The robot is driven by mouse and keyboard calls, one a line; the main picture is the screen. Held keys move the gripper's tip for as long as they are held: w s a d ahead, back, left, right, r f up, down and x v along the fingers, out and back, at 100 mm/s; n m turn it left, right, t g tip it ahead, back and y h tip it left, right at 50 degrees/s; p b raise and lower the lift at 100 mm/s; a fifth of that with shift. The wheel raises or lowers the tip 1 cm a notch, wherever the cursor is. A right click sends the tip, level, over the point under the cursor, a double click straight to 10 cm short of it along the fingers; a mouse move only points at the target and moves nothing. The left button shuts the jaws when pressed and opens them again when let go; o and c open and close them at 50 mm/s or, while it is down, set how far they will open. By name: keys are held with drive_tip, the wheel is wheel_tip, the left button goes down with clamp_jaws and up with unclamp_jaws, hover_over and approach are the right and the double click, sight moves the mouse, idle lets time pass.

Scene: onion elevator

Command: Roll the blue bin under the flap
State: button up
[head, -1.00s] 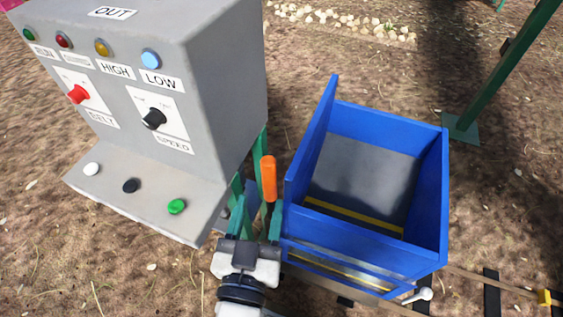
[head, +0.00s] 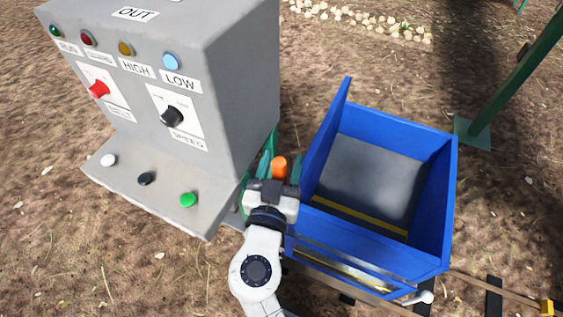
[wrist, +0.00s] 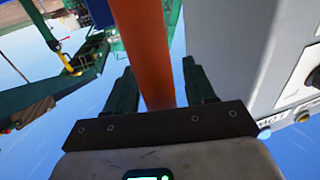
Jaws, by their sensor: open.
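The blue bin (head: 425,205) stands open-topped on rails in the head view, with a dark floor and a yellow stripe inside. Beside its left wall is an orange handle (head: 280,167), which also shows in the wrist view (wrist: 147,50). My gripper (head: 279,168) is open, its green fingers on either side of the orange handle. In the wrist view the gripper (wrist: 163,85) has the handle between its fingers, nearer the left one, with a gap at the right one. I cannot make out the flap in these frames.
A grey control box (head: 200,80) with knobs, lamps and buttons stands close to the left of my gripper. A green post (head: 515,80) stands to the right, behind the bin. Rails (head: 510,293) run on at lower right, with a yellow block (head: 547,306) beside them.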

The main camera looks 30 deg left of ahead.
clamp_jaws()
idle(0.3)
